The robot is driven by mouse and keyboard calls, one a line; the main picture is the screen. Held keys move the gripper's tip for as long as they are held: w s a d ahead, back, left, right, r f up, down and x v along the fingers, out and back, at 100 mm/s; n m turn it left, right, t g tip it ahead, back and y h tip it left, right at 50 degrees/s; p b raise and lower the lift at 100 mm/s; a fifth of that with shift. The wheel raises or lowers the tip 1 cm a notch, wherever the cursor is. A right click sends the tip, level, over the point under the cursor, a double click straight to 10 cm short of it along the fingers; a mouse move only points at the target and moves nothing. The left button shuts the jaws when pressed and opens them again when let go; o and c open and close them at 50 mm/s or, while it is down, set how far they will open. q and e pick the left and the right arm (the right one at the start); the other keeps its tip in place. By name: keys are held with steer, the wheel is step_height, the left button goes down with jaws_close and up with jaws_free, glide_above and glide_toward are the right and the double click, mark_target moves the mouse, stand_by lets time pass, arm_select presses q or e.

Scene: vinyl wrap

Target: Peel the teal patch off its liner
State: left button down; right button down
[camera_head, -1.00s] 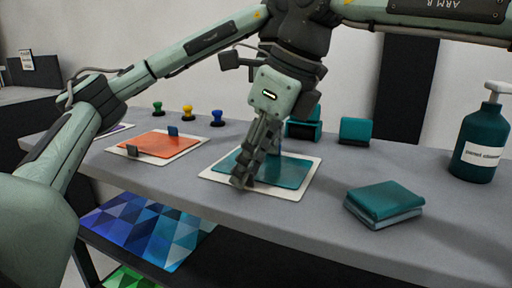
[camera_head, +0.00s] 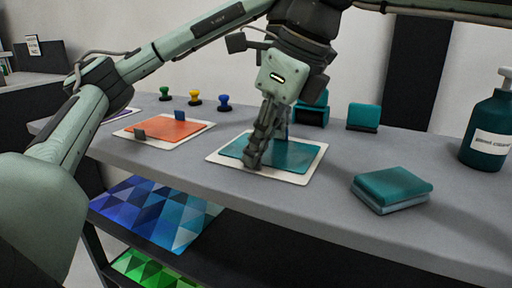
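The teal patch (camera_head: 298,163) lies flat on its white liner (camera_head: 252,172) in the middle of the bench. Both arms meet at the top centre, and their hands overlap there. Dark jointed fingers, which I take for my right gripper (camera_head: 256,155), reach down onto the patch's front left part. A greyer finger part just behind and higher, taken for my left gripper (camera_head: 281,126), stands at the patch's back edge. The overlap hides which hand is which, the finger gaps, and whether either pinches anything. No edge of the patch looks lifted.
An orange patch (camera_head: 165,132) on a liner, with two upright tabs, lies to the left. Three coloured knobs (camera_head: 195,98) stand behind it. A folded teal cloth (camera_head: 392,187), a teal block (camera_head: 363,117) and a bottle (camera_head: 487,135) are on the right. Bare bench separates them.

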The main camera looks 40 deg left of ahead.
arm_select(q)
steer(key=shift+r, duration=0.65)
stand_by(0.4)
steer(key=shift+r, duration=3.5)
arm_select(e)
steer(key=c, duration=1.6)
jaws_free()
steer(key=shift+c, duration=0.2)
steer(key=shift+w, duration=0.1)
